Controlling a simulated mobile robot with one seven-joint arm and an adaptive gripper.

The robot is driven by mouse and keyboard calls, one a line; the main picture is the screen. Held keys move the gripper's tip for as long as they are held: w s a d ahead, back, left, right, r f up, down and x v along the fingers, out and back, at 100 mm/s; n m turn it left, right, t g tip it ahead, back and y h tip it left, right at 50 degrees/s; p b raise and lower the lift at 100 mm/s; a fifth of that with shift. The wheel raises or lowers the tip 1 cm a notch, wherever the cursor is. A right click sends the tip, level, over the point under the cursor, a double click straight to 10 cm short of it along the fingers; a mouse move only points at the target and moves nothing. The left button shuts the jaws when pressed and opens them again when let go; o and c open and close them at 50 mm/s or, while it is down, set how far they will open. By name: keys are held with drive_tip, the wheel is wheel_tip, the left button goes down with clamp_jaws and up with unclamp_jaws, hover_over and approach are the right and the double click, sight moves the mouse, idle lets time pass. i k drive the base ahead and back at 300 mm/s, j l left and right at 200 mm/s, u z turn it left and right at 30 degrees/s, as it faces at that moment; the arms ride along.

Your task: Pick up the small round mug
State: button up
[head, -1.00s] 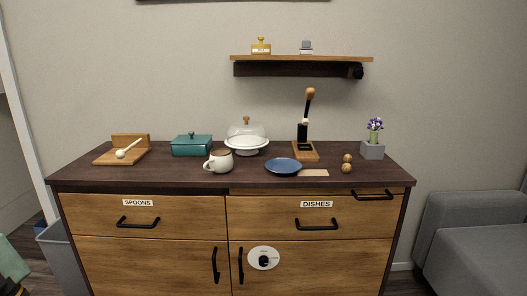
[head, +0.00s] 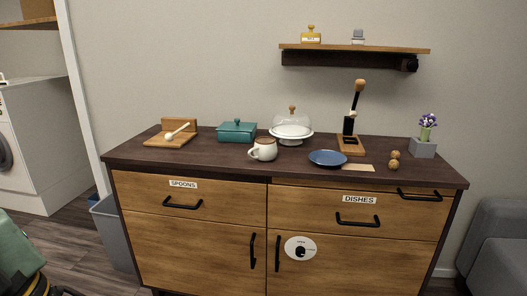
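The small round mug (head: 264,150) is cream white with a brownish rim and stands upright on the dark cabinet top (head: 215,163), near the middle. Its handle points to the left and a little to the front. My gripper does not show in the head view, so I cannot see its state or where it is relative to the mug.
A teal lidded dish (head: 237,132) stands left of the mug, with a glass-domed stand (head: 291,129) behind it to the right. A blue plate (head: 327,158) lies to the right. A wooden spoon rest (head: 172,139) is at the left. A grey bin (head: 112,232) stands beside the cabinet.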

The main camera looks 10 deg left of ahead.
sight(265, 149)
drive_tip(key=i+j, duration=0.75)
drive_tip(key=i, duration=0.1)
